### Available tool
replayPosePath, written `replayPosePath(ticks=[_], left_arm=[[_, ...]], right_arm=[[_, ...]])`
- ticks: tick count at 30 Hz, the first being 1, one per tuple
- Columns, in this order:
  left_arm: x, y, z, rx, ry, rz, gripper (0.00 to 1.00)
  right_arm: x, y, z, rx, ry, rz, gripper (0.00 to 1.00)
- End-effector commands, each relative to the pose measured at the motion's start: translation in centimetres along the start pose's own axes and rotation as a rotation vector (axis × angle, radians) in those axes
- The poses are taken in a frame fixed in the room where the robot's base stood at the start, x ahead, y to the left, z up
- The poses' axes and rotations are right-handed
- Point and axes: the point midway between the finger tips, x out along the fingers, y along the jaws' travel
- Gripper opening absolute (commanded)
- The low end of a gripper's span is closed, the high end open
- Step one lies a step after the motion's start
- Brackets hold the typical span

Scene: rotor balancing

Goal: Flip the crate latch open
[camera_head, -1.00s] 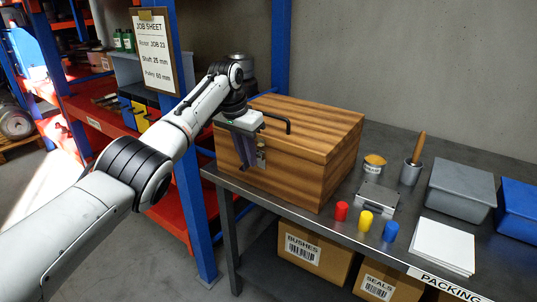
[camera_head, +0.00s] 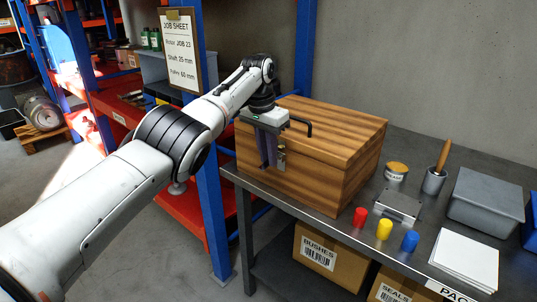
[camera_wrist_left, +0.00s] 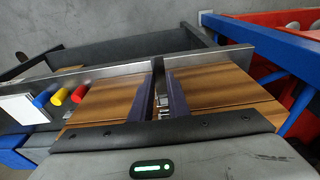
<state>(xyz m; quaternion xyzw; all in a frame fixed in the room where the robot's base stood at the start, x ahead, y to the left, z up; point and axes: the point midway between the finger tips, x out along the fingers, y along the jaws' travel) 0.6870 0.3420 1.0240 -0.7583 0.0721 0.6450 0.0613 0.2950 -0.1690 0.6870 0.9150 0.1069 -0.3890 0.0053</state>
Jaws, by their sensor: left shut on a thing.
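The wooden crate (camera_head: 335,163) stands on the grey bench with its lid down. Its metal latch (camera_head: 281,157) is on the front face, partly hidden by my left gripper (camera_head: 268,160). My left gripper points down at the crate's front, with its dark fingers beside the latch. In the left wrist view, a small metal part of the latch (camera_wrist_left: 163,103) shows between the two fingers (camera_wrist_left: 158,95), which are shut on it. How far the latch is turned cannot be made out. The right gripper is not in view.
A black handle (camera_head: 302,124) sticks up by my wrist. Right of the crate are a tin (camera_head: 396,171), a grey cup with a wooden-handled tool (camera_head: 433,181), a metal block (camera_head: 398,205), coloured cylinders (camera_head: 384,229) and a grey bin (camera_head: 487,197). A blue rack post (camera_head: 207,150) stands left.

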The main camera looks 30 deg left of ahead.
Motion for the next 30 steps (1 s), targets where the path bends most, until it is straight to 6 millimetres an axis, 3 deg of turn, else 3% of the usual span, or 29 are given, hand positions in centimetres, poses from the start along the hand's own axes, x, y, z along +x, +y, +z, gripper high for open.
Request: replayPosePath(ticks=[1, 4, 16, 30], left_arm=[[0.1, 0.2, 0.1, 0.002, -0.004, 0.004, 0.20], [0.1, 0.2, 0.1, 0.002, -0.003, 0.003, 0.34], [-0.8, 0.0, -0.1, 0.000, 0.002, 0.000, 0.34], [-9.3, 0.1, 0.0, 0.001, -0.001, 0.002, 0.34]], right_arm=[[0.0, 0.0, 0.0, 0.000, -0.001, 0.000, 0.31], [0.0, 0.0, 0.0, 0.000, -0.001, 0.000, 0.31], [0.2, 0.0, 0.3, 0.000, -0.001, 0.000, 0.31], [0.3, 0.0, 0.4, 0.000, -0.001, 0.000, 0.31]])
